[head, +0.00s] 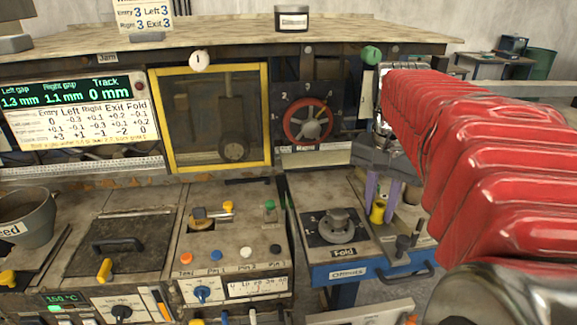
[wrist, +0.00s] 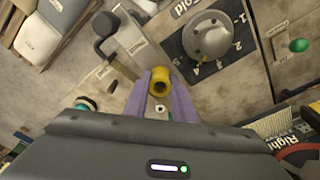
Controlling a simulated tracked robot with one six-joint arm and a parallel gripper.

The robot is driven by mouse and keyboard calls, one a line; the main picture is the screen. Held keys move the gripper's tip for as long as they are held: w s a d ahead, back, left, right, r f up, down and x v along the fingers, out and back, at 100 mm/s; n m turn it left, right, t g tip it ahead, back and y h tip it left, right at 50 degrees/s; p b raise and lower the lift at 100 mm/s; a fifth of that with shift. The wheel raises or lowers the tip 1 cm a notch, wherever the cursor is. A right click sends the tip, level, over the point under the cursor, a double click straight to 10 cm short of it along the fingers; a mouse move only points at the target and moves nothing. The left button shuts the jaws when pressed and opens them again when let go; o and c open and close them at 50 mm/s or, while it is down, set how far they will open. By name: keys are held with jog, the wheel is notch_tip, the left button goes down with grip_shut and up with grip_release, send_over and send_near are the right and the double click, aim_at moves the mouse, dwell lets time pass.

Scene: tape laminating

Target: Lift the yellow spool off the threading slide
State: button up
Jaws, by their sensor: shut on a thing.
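The yellow spool (wrist: 160,78) sits between the two purple fingers of my gripper (wrist: 160,90) in the wrist view, with its round open end facing the camera. In the head view the spool (head: 378,211) shows below the purple fingers (head: 378,192), which press on it from both sides. A pale metal strip with a black knob, likely the threading slide (wrist: 142,47), lies just beyond the spool. I cannot tell whether the spool still touches it, as the spool's underside is hidden.
The Fold dial (head: 338,225) stands close to the left of my gripper in the head view. A blue-edged Offcuts drawer (head: 350,273) with a dark handle is below it. A green knob (wrist: 298,45) is at the wrist view's right. My red arm hides the right side of the head view.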

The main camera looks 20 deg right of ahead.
jog(key=shift+r, duration=0.1)
jog(key=shift+c, duration=0.3)
notch_tip(320, 180, up, 10)
dwell(0.4)
jog(key=shift+s, duration=0.15)
dwell(0.5)
